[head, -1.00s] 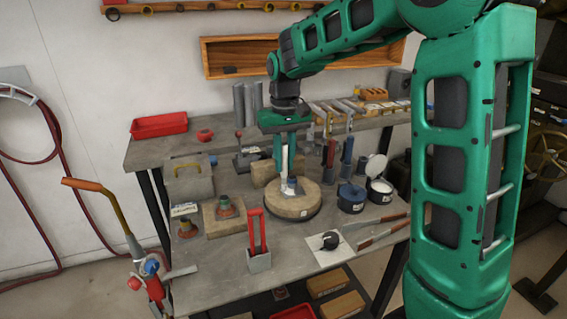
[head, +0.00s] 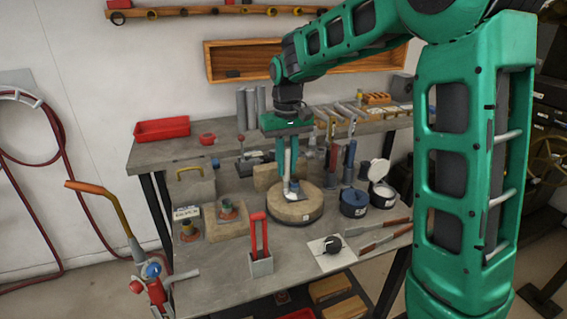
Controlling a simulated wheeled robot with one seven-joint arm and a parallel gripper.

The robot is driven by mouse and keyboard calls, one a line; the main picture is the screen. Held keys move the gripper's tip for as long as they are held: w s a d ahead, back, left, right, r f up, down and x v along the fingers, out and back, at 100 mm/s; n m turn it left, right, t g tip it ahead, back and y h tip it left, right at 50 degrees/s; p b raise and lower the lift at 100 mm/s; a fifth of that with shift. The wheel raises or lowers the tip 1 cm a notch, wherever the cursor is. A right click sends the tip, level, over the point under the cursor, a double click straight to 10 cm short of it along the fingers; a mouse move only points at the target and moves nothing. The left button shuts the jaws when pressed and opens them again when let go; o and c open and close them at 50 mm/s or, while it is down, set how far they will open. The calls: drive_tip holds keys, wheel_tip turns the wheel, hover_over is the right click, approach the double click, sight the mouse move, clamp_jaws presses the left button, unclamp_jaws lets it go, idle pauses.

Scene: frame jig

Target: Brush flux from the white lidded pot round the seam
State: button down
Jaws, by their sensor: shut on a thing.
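My gripper (head: 290,152) points down over the round wooden block (head: 296,211), shut on a slim pale-handled tool, likely the brush (head: 288,168). Its lower end is close to a small blue-grey piece (head: 296,186) standing on the block. Whether the tip touches it, and the seam itself, are too small to tell. The white lidded pot (head: 384,198) stands right of the block, its white lid (head: 379,169) tilted up and open. A dark blue pot (head: 354,206) stands between the block and the white pot.
Upright tools (head: 348,160) stand behind the pots. A red-handled tool in a grey holder (head: 261,264) and a black round item on a white sheet (head: 333,246) are at the front. Fixtures on blocks (head: 227,211) stand left. A red tray (head: 162,129) is at the back left.

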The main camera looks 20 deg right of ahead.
drive_tip(key=shift+s, duration=0.3)
drive_tip(key=shift+s, duration=0.15)
drive_tip(key=shift+s+f, duration=0.15)
drive_tip(key=shift+s, duration=1.05)
drive_tip(key=shift+a, duration=0.1)
wheel_tip(320, 180, up, 7)
drive_tip(key=d+f, duration=0.4)
drive_tip(key=f, duration=0.2)
drive_tip(key=shift+d, duration=0.4)
idle(0.6)
